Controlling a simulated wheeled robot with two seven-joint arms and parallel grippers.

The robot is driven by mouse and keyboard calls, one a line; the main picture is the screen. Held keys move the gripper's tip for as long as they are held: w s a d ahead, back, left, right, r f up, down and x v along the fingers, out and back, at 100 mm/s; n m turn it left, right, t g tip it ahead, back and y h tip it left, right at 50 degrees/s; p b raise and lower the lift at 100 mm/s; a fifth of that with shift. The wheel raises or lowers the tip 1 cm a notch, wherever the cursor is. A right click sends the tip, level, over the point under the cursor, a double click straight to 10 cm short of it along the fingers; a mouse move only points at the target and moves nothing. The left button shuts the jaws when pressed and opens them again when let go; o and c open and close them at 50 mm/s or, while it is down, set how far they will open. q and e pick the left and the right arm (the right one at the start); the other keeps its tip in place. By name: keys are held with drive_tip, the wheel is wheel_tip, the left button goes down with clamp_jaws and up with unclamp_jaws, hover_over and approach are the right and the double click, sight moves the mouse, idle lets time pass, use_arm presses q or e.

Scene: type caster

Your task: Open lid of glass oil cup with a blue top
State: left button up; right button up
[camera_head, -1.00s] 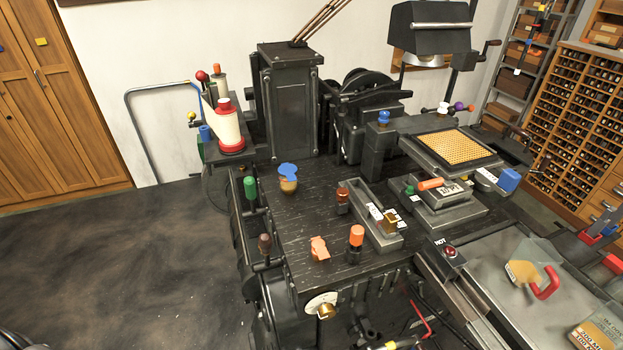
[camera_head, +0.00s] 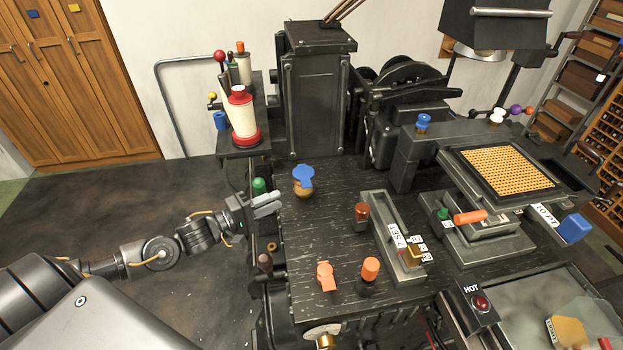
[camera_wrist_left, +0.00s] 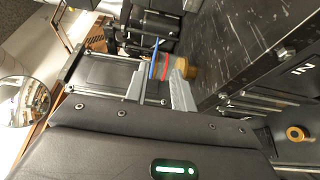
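The oil cup (camera_head: 304,190) has a small amber body under a flat blue top (camera_head: 303,174). It stands on the dark machine bed near its left edge. My left gripper (camera_head: 267,204) is just left of the cup in the head view, fingers toward it, apart from it. In the left wrist view the two fingers (camera_wrist_left: 161,92) are spread and empty. Beyond their tips show the blue top (camera_wrist_left: 154,60) edge-on, a red band and the amber body (camera_wrist_left: 188,68). I cannot tell whether the lid is fully down. My right gripper is not in view.
A green knob (camera_head: 259,186) is close behind my left gripper. A brown knob (camera_head: 362,212) and orange knobs (camera_head: 370,268) are farther right and forward. The bed around the cup is clear.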

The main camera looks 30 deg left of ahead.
sight(307, 185)
use_arm(q)
drive_tip(key=x, duration=0.3)
drive_tip(key=p+x, duration=0.1)
drive_tip(key=x, duration=0.2)
drive_tip(key=r+p+x, duration=0.1)
drive_tip(key=x, duration=0.2)
drive_tip(key=shift+w+d, duration=0.15)
drive_tip(key=shift+d, duration=0.1)
drive_tip(key=shift+w+d+f+p, duration=0.1)
drive_tip(key=shift+w+d+p, duration=0.25)
drive_tip(key=shift+w, duration=0.1)
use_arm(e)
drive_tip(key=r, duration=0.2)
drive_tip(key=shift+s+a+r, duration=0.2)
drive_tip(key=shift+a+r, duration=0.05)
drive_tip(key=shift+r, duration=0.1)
use_arm(q)
drive_tip(key=shift+c, duration=0.5)
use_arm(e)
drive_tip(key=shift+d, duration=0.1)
use_arm(q)
clamp_jaws()
